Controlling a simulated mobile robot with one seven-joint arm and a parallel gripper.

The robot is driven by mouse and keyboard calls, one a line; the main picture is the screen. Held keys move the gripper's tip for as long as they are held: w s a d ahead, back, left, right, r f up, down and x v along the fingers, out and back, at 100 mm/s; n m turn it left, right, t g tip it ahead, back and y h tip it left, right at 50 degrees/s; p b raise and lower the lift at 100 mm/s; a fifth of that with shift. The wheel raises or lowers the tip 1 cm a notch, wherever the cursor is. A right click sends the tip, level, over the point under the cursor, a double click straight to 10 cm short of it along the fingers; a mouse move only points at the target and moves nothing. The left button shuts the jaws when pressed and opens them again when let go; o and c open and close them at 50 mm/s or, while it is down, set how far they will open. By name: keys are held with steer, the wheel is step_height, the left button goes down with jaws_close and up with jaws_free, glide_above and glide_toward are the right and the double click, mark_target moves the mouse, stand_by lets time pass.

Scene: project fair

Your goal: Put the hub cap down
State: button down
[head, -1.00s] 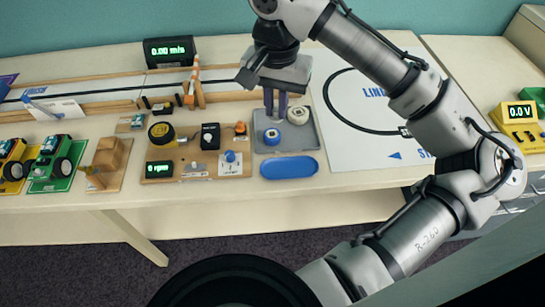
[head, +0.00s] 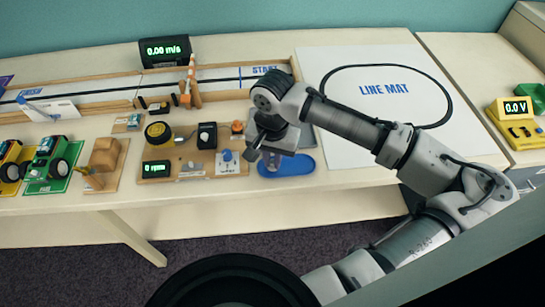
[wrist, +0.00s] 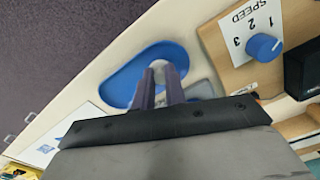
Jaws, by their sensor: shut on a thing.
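My gripper (head: 271,163) is over the left part of the blue oval dish (head: 305,164), near the table's front edge. In the wrist view, its two fingers (wrist: 163,70) point down over the blue dish (wrist: 118,82).
Left of the dish is a wooden board (head: 204,164) with a blue speed knob (wrist: 263,46), a yellow wheel (head: 158,132) and an rpm display (head: 160,169). The white line mat (head: 350,110) lies to the right. A wooden track (head: 110,95) runs behind.

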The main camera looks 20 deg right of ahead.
mark_target(273, 162)
steer(key=shift+f, duration=0.2)
steer(key=c, duration=1.5)
jaws_free()
steer(key=shift+o, duration=0.2)
steer(key=shift+r, duration=0.15)
step_height(273, 162, up, 12)
steer(key=shift+s, duration=0.1)
